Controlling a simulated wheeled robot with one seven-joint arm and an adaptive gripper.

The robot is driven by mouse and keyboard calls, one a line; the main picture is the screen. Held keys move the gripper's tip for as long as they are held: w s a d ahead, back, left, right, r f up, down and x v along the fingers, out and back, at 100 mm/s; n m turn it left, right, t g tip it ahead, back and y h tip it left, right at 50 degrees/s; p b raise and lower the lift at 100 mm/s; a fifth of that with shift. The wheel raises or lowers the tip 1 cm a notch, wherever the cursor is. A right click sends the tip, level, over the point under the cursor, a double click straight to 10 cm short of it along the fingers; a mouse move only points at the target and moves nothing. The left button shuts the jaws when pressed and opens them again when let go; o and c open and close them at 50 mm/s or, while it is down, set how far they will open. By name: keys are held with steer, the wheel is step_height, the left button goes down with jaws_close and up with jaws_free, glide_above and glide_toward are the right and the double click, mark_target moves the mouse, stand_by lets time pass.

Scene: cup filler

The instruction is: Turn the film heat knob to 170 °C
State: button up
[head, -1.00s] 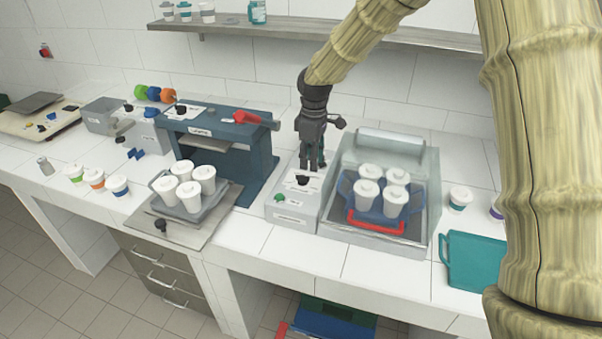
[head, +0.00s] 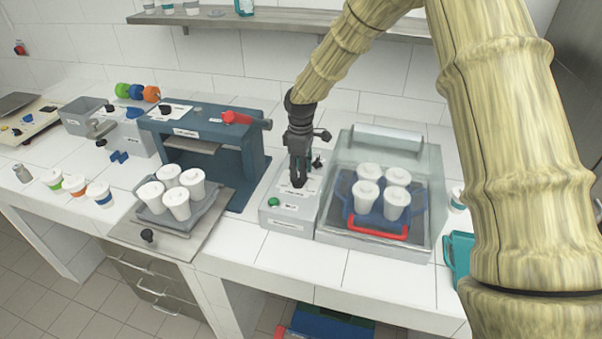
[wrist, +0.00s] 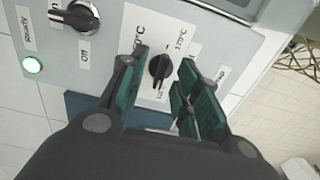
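The film heat knob (wrist: 160,66) is small and black, on a white label with temperature marks on the grey control box (head: 290,220). The "170 °C" mark (wrist: 181,41) is to its upper right; a partly hidden °C mark is at its upper left. I cannot read its setting surely. My gripper (wrist: 164,62) is open, its teal-padded fingers on either side of the knob; I cannot tell whether they touch it. In the head view my gripper (head: 299,184) is down at the panel and hides the knob.
A second black knob (wrist: 80,16) marked "Off" and a lit green lamp (wrist: 32,65) share the panel. The clear-hooded unit (head: 428,215) with lidded cups stands close on the right. A blue press (head: 255,160) with a red handle stands on the left.

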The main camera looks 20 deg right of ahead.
mark_target(298, 180)
steer(key=shift+s+f, duration=0.4)
steer(key=shift+f, duration=0.15)
steer(key=shift+w+f+p, duration=0.25)
steer(key=shift+f+p, duration=0.15)
steer(key=shift+f, duration=0.45)
steer(key=shift+s+r, duration=0.1)
jaws_close()
